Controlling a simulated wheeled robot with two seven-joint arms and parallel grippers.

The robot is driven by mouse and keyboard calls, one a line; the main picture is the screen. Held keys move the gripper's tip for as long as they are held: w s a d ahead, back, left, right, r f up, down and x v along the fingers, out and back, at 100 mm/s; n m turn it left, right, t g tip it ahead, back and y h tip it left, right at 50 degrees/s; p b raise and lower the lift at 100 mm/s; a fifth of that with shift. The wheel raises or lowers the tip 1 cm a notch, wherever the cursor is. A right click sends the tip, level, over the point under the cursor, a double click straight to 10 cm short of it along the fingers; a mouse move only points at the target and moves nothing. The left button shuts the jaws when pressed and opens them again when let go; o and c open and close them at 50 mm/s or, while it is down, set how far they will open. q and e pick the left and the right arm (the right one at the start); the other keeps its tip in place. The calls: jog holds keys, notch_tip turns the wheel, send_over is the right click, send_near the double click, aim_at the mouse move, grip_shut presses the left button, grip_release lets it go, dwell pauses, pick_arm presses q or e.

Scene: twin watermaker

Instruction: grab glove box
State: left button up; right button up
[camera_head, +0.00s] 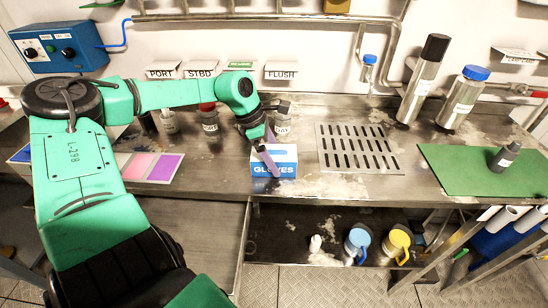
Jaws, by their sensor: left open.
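The glove box (287,170) is a small blue and white carton marked "GLOVES". It stands upright at the front edge of the metal counter, near the middle of the head view. My left gripper (270,148) reaches down to it from the upper left and is open. The other finger is hard to make out. My right gripper is out of view.
Labelled bottles (209,120) stand behind the box, one partly hidden by my gripper. A drain grate (358,149) lies to the right, then a green mat (470,172) with a dark bottle. Tall cylinders (424,80) stand behind. Blue and yellow jugs (357,243) sit on the lower shelf.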

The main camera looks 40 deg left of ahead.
pick_arm(q)
jog(key=c, duration=1.3)
